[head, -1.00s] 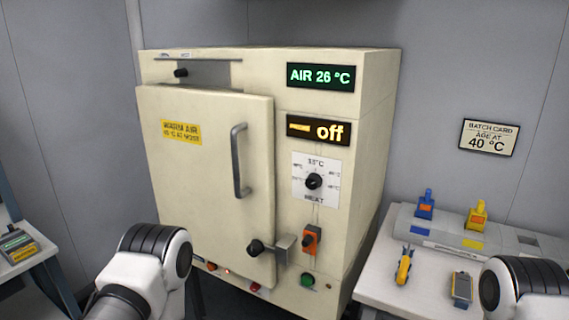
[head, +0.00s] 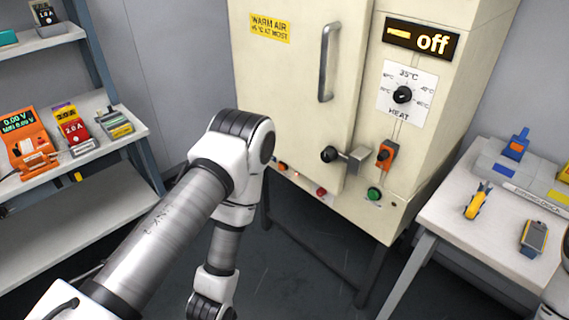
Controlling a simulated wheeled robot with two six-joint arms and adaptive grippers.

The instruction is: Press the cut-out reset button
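The cream oven cabinet (head: 420,165) stands in the middle with its door (head: 290,90) apparently shut. Along its lower front edge are a small orange-red button or lamp (head: 283,165), a red button (head: 321,191) and a green button (head: 374,194). Their labels are too small to read, so I cannot tell which is the cut-out reset. My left arm reaches in from the lower left, in front of the cabinet's lower left, and bends down; its gripper is out of view. Only a bit of my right arm shows at the lower right edge; its gripper is out of view.
An orange switch (head: 386,153), a black door knob (head: 329,154) and a heat dial (head: 402,95) are on the cabinet front. The display (head: 422,38) reads off. A shelf rack (head: 85,155) with devices stands left, a white table (head: 480,235) with tools right.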

